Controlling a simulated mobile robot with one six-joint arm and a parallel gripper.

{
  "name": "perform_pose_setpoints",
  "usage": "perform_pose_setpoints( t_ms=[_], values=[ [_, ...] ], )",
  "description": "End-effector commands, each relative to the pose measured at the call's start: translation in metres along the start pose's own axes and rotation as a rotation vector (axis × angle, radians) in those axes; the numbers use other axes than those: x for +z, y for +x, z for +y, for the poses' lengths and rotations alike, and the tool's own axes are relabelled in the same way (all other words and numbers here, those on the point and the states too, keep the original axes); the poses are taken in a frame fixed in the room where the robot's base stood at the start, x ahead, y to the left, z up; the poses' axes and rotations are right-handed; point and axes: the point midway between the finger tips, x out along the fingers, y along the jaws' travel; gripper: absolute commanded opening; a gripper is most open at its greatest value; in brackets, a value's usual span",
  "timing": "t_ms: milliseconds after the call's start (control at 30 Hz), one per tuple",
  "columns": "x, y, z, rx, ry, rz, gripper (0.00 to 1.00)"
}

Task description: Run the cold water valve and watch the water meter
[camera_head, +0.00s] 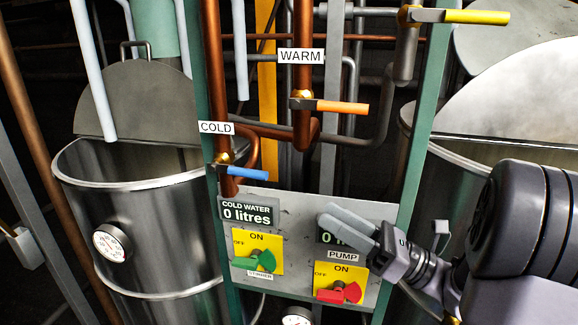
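The cold water valve's blue lever (248,174) points right, crosswise to its upright copper pipe, below the COLD label (216,128). Its brass body (223,159) shows at the lever's left end. The cold water meter (248,212) reads "0 litres". My gripper (332,217) is in front of the panel, to the right of and below the blue lever, apart from it. Its two grey fingers lie close together with nothing visible between them, so it looks shut. They partly cover a second litres display (328,238), whose label is hidden.
An orange WARM lever (342,107) and a yellow lever (476,17) stick out above. Green stirrer (262,261) and red pump (339,292) switches sit low on the grey panel (298,212). Green posts flank the pipes. Steel vats (150,235) stand on both sides.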

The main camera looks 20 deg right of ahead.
Motion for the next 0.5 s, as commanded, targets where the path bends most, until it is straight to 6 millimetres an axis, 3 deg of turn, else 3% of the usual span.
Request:
perform_pose_setpoints(
  t_ms=[500],
  values=[
    [0.004, 0.134, 0.002, 0.005, 0.001, 0.002, 0.37]
  ],
)
